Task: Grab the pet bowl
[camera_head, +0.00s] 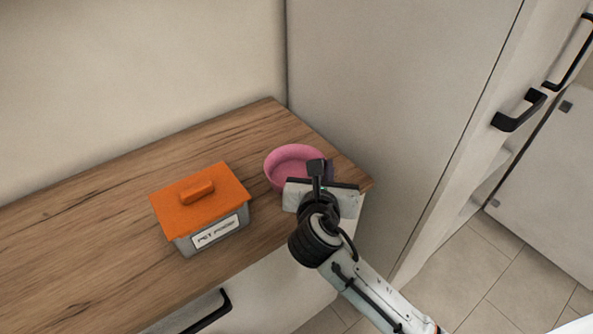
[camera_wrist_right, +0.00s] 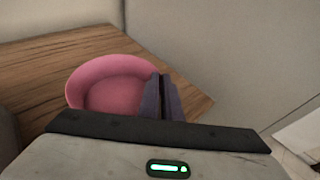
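The pink pet bowl (camera_head: 288,168) sits near the right end of the wooden counter, and it also shows in the right wrist view (camera_wrist_right: 108,88). My right gripper (camera_head: 329,170) is at the bowl's right side. In the right wrist view its two dark fingers (camera_wrist_right: 162,97) are close together at the bowl's right rim, one overlapping the inside of the bowl. They look shut on the rim, though the pinched part is hidden. The bowl looks upright and appears to rest on the counter. My left gripper is not in view.
A grey pet food box (camera_head: 215,236) with an orange lid (camera_head: 212,207) stands on the counter (camera_head: 100,215) left of the bowl. A tall pale cabinet panel (camera_head: 400,90) rises close behind the counter's right end. Bare counter lies left of the box.

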